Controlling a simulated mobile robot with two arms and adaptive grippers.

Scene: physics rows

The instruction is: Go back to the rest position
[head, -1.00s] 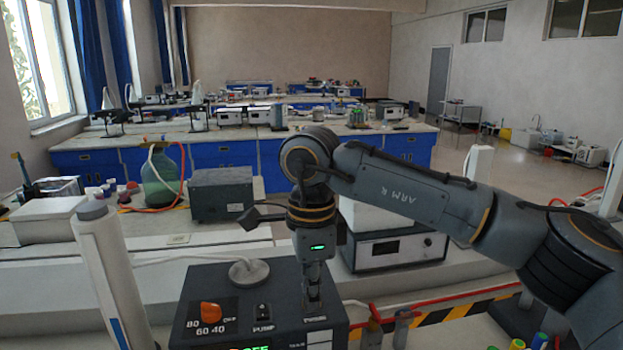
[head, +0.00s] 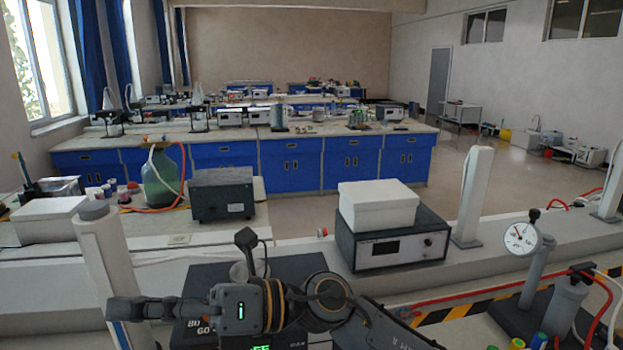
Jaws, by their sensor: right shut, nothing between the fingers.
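My right gripper (head: 122,309) is low in the head view, at the bottom left of centre. Its fingers point left and are shut with nothing between them. Its wrist and forearm run from the bottom middle towards the lower right. The gripper is in front of the dark control box (head: 305,268) and hides most of its top and front, including the knob. The fingertips overlap the foot of the white post (head: 100,250) in the picture; I cannot tell if they touch. My left gripper is not in view.
A white box (head: 378,205) sits on a dark instrument (head: 392,245) on the bench behind. A dial gauge (head: 521,238) stands at the right near red tubing. A green bottle (head: 162,178) and a grey box (head: 222,194) stand at the left. Space above the gripper is clear.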

